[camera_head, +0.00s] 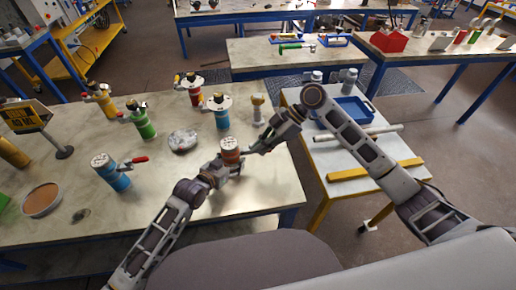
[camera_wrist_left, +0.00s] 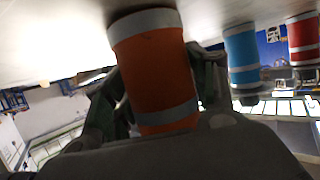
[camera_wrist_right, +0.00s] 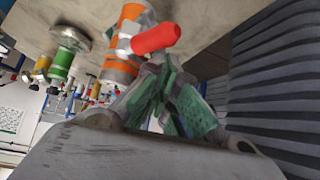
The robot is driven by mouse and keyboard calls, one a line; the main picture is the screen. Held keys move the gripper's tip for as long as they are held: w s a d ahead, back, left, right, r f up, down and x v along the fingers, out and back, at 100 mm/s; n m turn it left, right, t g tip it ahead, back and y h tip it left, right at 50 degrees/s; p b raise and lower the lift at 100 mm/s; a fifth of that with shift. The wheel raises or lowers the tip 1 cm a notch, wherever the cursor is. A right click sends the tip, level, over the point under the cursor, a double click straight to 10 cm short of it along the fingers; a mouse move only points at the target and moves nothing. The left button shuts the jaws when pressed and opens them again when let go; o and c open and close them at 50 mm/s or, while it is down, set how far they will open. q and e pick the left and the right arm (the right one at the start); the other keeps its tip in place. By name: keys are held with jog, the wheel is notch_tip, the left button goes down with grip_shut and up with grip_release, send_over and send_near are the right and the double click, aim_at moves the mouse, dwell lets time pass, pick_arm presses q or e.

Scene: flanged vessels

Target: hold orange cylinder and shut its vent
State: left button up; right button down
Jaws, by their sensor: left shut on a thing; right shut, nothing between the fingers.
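The orange cylinder (camera_head: 231,156) stands on the table near its front right, with a pale flange on top. In the left wrist view the orange cylinder (camera_wrist_left: 158,70) has grey bands and lies between the fingers of my left gripper (camera_wrist_left: 155,95), which is shut on it. My right gripper (camera_head: 260,145) is shut and empty just right of the cylinder. In the right wrist view a red vent handle (camera_wrist_right: 156,38) sticks out from the orange cylinder (camera_wrist_right: 125,45), close to the fingertips of my right gripper (camera_wrist_right: 160,70); I cannot tell whether they touch.
A blue cylinder with a red handle (camera_head: 112,172) stands left. Green (camera_head: 143,124), yellow (camera_head: 102,100), red (camera_head: 193,92) and another blue vessel (camera_head: 221,113) stand behind. A side table with a blue tray (camera_head: 345,112) stands right.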

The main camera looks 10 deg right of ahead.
jog(key=shift+w+d, duration=0.5)
jog(key=shift+w+d+n+g+h, duration=0.15)
jog(key=shift+w+d+n+g, duration=0.1)
jog(key=shift+w+n+g, duration=0.35)
jog(key=shift+w+d+n+g+h, duration=0.2)
jog(key=shift+n+g, duration=0.2)
jog(key=shift+n, duration=0.4)
jog(key=shift+a, duration=0.1)
pick_arm(q)
jog(key=shift+s+d, duration=0.1)
jog(key=shift+d, duration=0.05)
pick_arm(e)
jog(key=shift+w+a, duration=0.25)
jog(key=shift+a, duration=0.45)
jog(key=shift+s+a, duration=0.1)
jog(key=shift+s, duration=0.05)
